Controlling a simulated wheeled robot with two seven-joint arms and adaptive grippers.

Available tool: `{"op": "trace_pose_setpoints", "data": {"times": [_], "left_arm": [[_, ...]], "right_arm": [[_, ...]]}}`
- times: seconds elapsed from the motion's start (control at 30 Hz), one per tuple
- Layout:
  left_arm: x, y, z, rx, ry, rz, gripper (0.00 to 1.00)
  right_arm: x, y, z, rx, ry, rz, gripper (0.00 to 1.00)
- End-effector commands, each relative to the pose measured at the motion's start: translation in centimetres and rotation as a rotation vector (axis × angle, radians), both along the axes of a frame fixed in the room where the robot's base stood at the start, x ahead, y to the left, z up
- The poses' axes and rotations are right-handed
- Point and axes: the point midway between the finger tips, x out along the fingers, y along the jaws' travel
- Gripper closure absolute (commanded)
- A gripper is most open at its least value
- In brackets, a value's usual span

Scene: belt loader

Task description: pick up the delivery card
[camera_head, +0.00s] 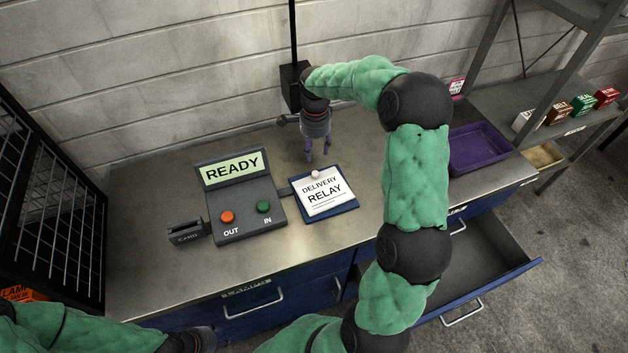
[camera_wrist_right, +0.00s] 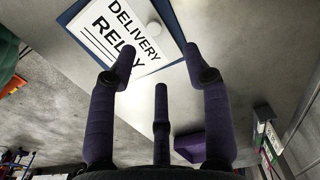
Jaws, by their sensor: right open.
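The delivery card (camera_head: 325,203), white with "DELIVERY RELAY" in black, lies on a blue board (camera_head: 352,206) on the metal bench. A small pale round knob (camera_head: 316,175) sits at its top edge. The card (camera_wrist_right: 112,30) and the knob (camera_wrist_right: 154,28) also show in the right wrist view. My right gripper (camera_head: 318,158) points down just behind the card, its purple fingers spread and empty. My left gripper is out of view; part of my left arm shows at the bottom left.
A console (camera_head: 240,192) with a "READY" screen, red OUT and green IN buttons stands left of the card. A card slot (camera_head: 186,232) is beside it. A purple tray (camera_head: 480,148) is on the right. An open drawer (camera_head: 480,265) juts out below. A black mesh (camera_head: 50,190) stands at left.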

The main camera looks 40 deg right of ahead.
Motion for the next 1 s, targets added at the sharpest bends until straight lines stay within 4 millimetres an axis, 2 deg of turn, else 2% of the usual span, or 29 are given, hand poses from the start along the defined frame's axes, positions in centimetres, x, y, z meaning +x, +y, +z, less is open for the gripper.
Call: {"op": "trace_pose_setpoints", "data": {"times": [0.23, 0.57, 0.83, 1.0], "left_arm": [[0.0, 0.0, -0.7, 0.0, 0.001, 0.0, 0.6], [0.0, 0.0, -1.0, 0.0, 0.0, 0.0, 0.6], [0.0, 0.0, -1.9, 0.0, 0.0, 0.0, 0.6], [0.0, 0.0, -2.0, 0.0, 0.0, 0.0, 0.6]], "right_arm": [[-0.2, 0.1, -4.0, 0.001, 0.006, 0.0, 0.5], [-0.3, 0.2, -5.9, 0.002, 0.005, 0.001, 0.5], [-0.7, 0.5, -9.5, 0.001, 0.006, 0.001, 0.5], [-0.6, 0.4, -10.4, 0.001, 0.003, 0.0, 0.5]]}}
